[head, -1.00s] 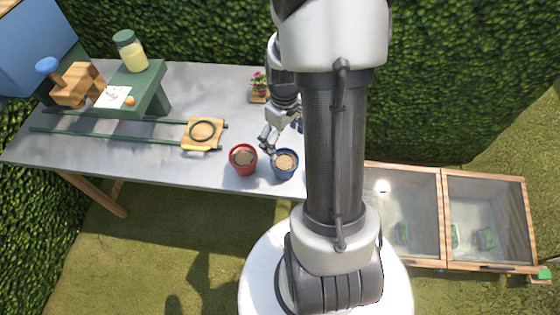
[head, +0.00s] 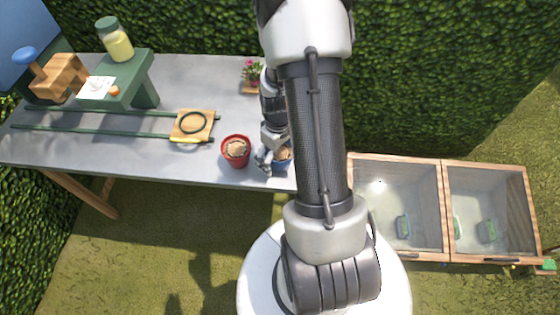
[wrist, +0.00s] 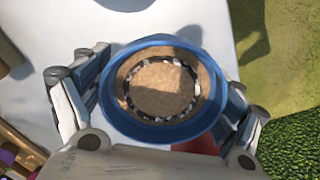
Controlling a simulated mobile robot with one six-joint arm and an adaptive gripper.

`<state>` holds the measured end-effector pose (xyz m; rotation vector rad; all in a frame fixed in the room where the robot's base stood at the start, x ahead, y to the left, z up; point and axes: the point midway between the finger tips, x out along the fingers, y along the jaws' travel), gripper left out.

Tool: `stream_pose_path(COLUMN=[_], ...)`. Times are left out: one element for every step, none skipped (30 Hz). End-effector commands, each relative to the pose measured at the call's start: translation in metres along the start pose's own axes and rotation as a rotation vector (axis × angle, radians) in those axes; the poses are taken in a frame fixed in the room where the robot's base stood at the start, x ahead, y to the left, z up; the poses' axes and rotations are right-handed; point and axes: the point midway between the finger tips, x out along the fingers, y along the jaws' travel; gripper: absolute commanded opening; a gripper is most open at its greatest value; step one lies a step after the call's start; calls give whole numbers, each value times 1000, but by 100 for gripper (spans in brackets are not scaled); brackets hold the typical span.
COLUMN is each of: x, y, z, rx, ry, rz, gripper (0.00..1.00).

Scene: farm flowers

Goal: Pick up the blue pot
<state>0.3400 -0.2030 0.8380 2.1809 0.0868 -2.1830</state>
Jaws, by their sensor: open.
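The blue pot (wrist: 155,130) fills the middle of the wrist view, seen from above with brown soil inside its round rim. In the head view the blue pot (head: 285,163) stands near the front edge of the grey table, partly hidden by my gripper and arm. My gripper (head: 266,163) is at the pot. In the wrist view my gripper (wrist: 165,95) is open, with one finger on each side of the pot. I cannot tell whether the fingers touch it.
A red pot (head: 236,151) stands just left of the blue pot. A pink-flowered plant (head: 251,72) is at the table's back. A wooden board with a dark ring (head: 193,125) lies further left. Two glass-topped wooden frames (head: 398,207) stand on the right.

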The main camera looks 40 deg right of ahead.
Motion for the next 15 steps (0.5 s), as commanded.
stream_pose_path(x=[1,1,0,0,0,0,0,0,0,0,0,0,0,0,0], y=[0,0,0,0,0,0,0,0,0,0,0,0,0,0,0], z=[0,0,0,0,0,0,0,0,0,0,0,0,0,0,0], rx=[0,0,0,0,0,0,0,0,0,0,0,0,0,0,0], ry=[1,1,2,2,2,1,1,1,1,1,1,1,1,1,1], rz=[1,1,1,1,1,1,1,1,1,1,1,1,1,1,1], gripper=[87,87,87,87,87,87,85,83,80,78,76,73,71,69,67])
